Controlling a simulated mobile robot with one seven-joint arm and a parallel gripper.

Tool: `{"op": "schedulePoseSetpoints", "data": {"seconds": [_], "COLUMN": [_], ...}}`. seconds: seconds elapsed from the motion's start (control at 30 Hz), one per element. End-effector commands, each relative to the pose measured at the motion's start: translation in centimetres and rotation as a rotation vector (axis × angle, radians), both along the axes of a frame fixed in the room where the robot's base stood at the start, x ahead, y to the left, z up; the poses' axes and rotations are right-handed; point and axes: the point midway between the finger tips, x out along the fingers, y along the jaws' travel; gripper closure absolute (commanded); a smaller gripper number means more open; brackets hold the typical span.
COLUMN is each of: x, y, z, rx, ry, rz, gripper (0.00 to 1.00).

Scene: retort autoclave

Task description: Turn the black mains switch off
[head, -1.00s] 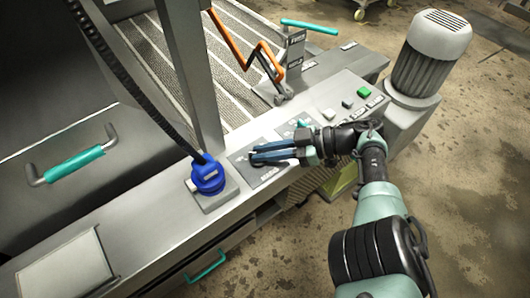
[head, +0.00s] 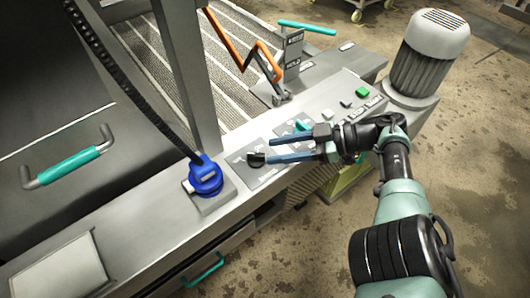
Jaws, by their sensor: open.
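The black mains switch (head: 256,159) is a small dark rotary knob on a light plate on the machine's top ledge, in the middle of the head view. My gripper (head: 270,151) is open, with two long blue-grey fingers pointing left. The fingertips are just right of the knob in the picture, one above the other, and look empty. A gap seems to show between the knob and the fingers, though the exact distance and height are hard to tell. The small markings on the switch plate are too small to read.
A blue plug (head: 206,177) with a black cable stands left of the switch. A teal knob (head: 301,126) sits behind my fingers. A green button (head: 362,92) and grey buttons lie to the right, near a grey motor (head: 428,55). An orange lever (head: 262,62) rises behind.

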Motion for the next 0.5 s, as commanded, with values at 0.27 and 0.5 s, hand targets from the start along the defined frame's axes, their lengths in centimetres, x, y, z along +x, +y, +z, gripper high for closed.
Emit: {"op": "schedulePoseSetpoints", "data": {"seconds": [0.27, 0.5], "x": [-0.8, -1.1], "y": [-5.8, -7.5], "z": [1.7, 2.8], "rx": [-0.003, 0.0], "ry": [-0.002, 0.0], "rz": [-0.001, 0.001], "gripper": [0.53, 0.53]}}
